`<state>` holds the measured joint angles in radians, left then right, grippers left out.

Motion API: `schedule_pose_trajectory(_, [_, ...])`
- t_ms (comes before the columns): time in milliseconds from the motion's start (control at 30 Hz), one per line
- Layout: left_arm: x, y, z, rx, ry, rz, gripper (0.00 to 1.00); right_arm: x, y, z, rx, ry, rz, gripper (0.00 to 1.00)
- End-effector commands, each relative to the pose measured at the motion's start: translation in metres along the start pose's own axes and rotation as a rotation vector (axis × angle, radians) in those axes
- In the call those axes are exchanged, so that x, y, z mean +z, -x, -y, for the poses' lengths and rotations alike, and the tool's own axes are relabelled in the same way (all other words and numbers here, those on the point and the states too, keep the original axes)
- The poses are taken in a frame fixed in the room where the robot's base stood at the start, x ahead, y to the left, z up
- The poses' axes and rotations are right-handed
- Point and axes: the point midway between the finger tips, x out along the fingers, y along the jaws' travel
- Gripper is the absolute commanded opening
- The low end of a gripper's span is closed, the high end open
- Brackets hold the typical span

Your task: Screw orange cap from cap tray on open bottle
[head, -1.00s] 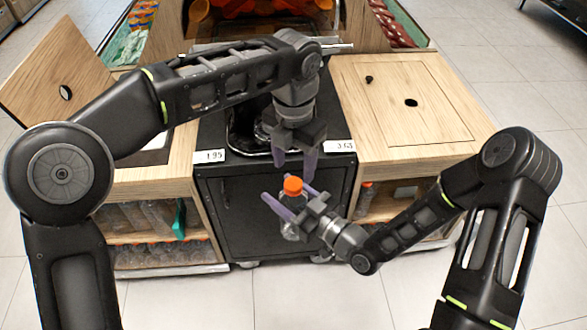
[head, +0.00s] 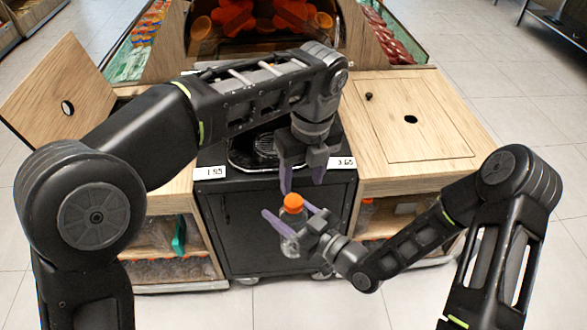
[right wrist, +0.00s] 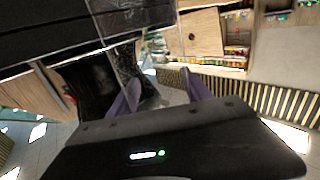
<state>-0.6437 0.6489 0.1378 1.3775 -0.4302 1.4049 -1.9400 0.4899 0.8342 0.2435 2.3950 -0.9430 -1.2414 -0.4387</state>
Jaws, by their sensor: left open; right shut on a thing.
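A clear bottle (head: 289,245) with an orange cap (head: 293,203) on its top is held upright in front of the black cabinet. My right gripper (head: 290,221) is shut on the bottle's body below the cap, with purple fingers on either side. In the right wrist view, the purple fingers (right wrist: 160,97) flank the see-through bottle, which is hard to make out. My left gripper (head: 302,186) points down, open and empty, just above and slightly right of the cap. I cannot tell how tightly the cap sits. I cannot make out a cap tray.
The black cabinet (head: 240,235) with price labels stands behind the bottle. A wooden counter (head: 440,115) with a round hole is at right. Shelves of bottles (head: 170,270) are below left. An open wooden lid (head: 60,90) leans at far left. The floor in front is clear.

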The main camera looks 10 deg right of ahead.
Motion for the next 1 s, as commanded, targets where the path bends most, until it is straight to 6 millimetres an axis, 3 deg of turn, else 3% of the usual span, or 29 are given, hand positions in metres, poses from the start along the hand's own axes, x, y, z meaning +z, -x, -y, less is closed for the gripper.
schedule_pose_trajectory(700, [0.018, 0.009, -0.014, 0.024, 2.056, -0.056, 0.53, 0.0, 0.0, 0.0, 0.0, 0.0, 0.0, 0.0])
schedule_pose_trajectory(1000, [0.018, 0.009, -0.013, 0.089, 2.826, -0.087, 0.53, 0.0, 0.0, 0.0, 0.0, 0.0, 0.0, 0.0])
